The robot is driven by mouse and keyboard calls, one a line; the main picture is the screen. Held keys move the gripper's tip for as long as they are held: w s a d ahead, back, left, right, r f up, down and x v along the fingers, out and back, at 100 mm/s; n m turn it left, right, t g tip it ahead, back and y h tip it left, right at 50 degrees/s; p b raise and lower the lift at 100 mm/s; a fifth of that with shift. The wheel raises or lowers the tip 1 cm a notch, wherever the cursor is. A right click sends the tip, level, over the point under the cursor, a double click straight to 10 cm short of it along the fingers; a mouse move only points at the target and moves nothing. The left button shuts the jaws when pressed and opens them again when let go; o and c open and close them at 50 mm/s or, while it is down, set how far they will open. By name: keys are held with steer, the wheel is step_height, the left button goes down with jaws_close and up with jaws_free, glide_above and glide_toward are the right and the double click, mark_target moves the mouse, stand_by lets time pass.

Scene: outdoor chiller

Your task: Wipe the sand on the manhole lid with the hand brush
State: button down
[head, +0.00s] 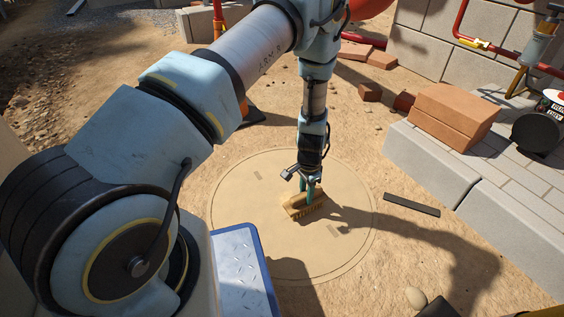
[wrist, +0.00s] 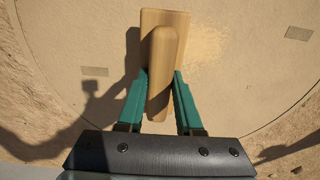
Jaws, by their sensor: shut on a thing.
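The round manhole lid (head: 262,245) lies flat in the sandy ground in front of me. It also shows in the wrist view (wrist: 90,40). In the wrist view the green fingers of my gripper (wrist: 160,85) stand on both sides of the handle of the brush (wrist: 163,60). A pale patch of sand (wrist: 205,45) lies on the lid just right of the brush. I cannot tell whether the bristles touch the lid.
A block ledge (head: 430,165) with a brick stack (head: 453,115) stands on the right. A dark flat strip (head: 411,205) lies on the ground right of the lid. Loose bricks (head: 370,91) lie behind.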

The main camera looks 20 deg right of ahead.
steer(key=shift+w+r+p, duration=0.1)
steer(key=shift+r+p, duration=2.4)
steer(key=shift+r, duration=1.4)
